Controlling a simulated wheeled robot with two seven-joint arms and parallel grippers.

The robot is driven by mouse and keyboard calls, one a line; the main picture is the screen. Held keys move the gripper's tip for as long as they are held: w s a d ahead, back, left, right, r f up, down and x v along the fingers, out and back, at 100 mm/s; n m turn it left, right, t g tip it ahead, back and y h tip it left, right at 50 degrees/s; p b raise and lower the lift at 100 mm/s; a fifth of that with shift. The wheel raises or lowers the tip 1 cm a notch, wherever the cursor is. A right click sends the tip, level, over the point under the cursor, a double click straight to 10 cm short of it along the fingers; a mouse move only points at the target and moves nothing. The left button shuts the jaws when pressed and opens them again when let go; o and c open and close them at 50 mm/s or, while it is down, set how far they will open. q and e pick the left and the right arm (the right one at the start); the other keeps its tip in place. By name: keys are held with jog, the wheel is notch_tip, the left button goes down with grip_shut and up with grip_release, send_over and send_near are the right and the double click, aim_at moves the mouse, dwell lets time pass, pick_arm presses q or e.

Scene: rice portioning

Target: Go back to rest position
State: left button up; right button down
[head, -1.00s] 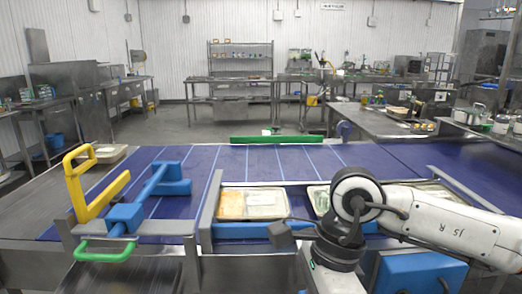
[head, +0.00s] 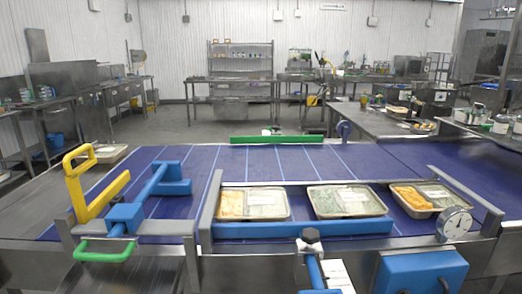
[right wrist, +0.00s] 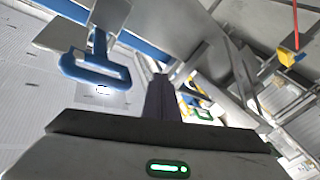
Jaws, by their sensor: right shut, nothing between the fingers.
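My right gripper (right wrist: 165,98) shows in the right wrist view, its dark fingers shut together with nothing between them. It is out of the head view, and so is my left gripper. In the right wrist view a blue handle-like loop (right wrist: 95,70) lies beyond the fingers on the left; I cannot tell how far off it is.
Three food trays, left (head: 250,219), middle (head: 350,214) and right (head: 418,214), stand on the blue conveyor (head: 270,160). A round dial (head: 457,223) is in front of the right tray. Yellow (head: 75,190), blue (head: 125,215) and green (head: 104,257) handles stand at left.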

jog(key=s+d+f+m+g+h, duration=0.3)
jog(key=s+f, duration=0.6)
jog(key=f, duration=0.3)
jog(key=s+d+f+m+g+h, duration=0.3)
jog(key=s+d+f+m, duration=0.3)
jog(key=f, duration=0.6)
jog(key=s+d+g, duration=0.1)
jog(key=s+d, duration=0.1)
jog(key=s, duration=0.1)
jog(key=shift+d+g, duration=0.15)
jog(key=shift+g, duration=0.25)
dwell(0.9)
